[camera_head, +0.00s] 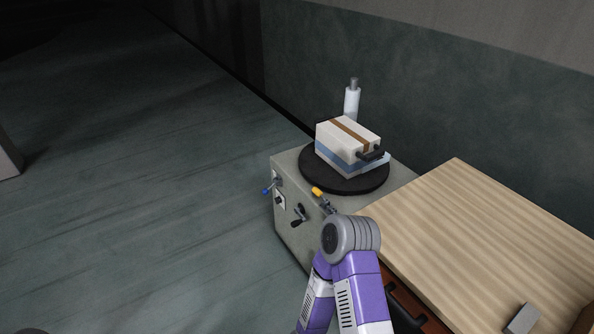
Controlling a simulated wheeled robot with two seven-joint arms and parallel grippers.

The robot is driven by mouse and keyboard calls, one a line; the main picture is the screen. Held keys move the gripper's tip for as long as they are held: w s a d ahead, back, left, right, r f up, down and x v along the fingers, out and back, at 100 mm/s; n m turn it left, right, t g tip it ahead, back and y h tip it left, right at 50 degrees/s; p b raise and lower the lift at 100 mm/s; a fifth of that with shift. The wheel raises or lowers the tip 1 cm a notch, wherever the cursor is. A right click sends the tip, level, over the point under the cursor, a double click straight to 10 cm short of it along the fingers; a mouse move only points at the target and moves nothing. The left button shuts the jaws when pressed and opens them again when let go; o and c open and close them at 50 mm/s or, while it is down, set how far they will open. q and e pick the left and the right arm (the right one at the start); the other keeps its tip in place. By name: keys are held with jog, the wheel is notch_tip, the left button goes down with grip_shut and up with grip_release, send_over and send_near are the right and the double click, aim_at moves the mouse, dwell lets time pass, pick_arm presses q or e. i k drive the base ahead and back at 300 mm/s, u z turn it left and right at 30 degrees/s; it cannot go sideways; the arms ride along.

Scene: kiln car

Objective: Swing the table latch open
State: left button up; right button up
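A short lever with a yellow tip (318,191), which looks like the table latch, sits at the top front edge of the grey cabinet (290,228), beside the black round turntable (340,185). Its lower end comes close to the grey joint of my purple arm in the picture; I cannot tell whether they touch. The finer set of the latch is too small to read. A cream and blue block with a brown band (343,146) rests on the turntable. Neither of my grippers shows.
The cabinet front carries a blue-tipped lever (270,188) and a black crank (299,215). A white cylinder (351,104) stands behind the block. A pale wooden tabletop (480,230) fills the right, with a grey piece (522,318) near its front.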

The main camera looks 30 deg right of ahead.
aim_at(317, 191)
jog(key=i, duration=3.9)
jog(key=z, duration=3.45)
